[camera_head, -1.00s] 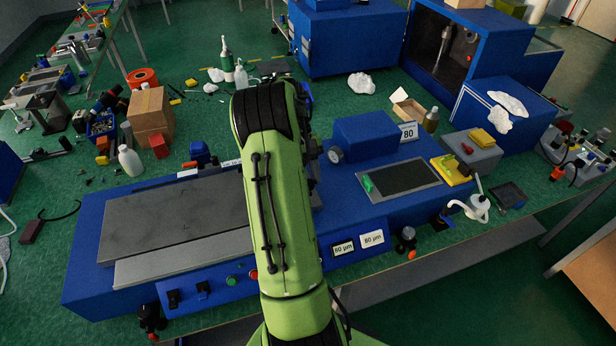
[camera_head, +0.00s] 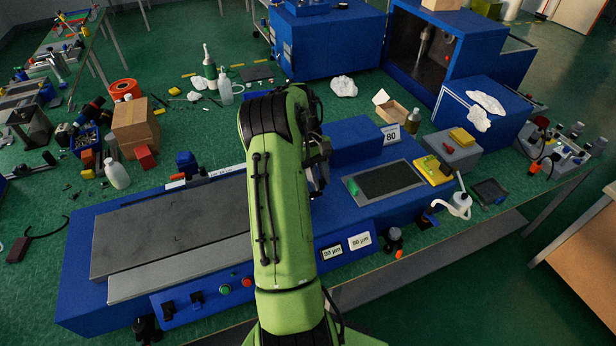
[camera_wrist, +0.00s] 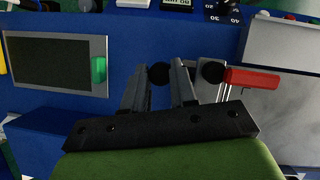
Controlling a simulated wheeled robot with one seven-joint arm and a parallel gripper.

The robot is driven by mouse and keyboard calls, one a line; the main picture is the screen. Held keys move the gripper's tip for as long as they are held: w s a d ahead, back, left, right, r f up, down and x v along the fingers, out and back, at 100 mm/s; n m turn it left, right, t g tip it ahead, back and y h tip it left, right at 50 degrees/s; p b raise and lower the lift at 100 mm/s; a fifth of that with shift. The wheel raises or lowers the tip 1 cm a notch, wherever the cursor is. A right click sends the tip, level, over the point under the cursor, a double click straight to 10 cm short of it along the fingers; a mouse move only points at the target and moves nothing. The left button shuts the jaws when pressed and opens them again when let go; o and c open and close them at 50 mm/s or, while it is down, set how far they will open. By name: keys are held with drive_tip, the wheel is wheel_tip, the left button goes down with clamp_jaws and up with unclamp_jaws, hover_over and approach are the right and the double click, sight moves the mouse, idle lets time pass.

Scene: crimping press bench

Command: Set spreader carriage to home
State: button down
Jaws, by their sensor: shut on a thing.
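My gripper (camera_wrist: 158,90) points down at the blue machine (camera_head: 338,205). In the wrist view its two fingers stand on either side of a round black knob (camera_wrist: 160,75) and are shut on it. A second black knob (camera_wrist: 212,72) and a red handle (camera_wrist: 252,80) on a grey bracket sit just to the right. I cannot clearly tell which of these parts belong to the spreader carriage. In the head view my arm hides the middle of the machine, and my gripper (camera_head: 318,178) shows only in part beside a blue housing (camera_head: 355,140).
A grey plate (camera_head: 165,225) fills the machine's left side. A dark framed panel (camera_head: 390,180) with a green grip (camera_head: 352,187) is on the right. A cardboard box (camera_head: 135,125), bottles and small parts stand around the machine.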

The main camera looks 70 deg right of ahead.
drive_tip(key=shift+s+d+r, duration=0.1)
drive_tip(key=shift+d, duration=0.05)
drive_tip(key=c, duration=1.3)
unclamp_jaws()
drive_tip(key=shift+o, duration=0.6)
drive_tip(key=shift+s+d, duration=0.1)
drive_tip(key=p+v, duration=0.3)
drive_tip(key=v, duration=1.2)
drive_tip(key=shift+r+p, duration=0.35)
drive_tip(key=shift+p, duration=0.05)
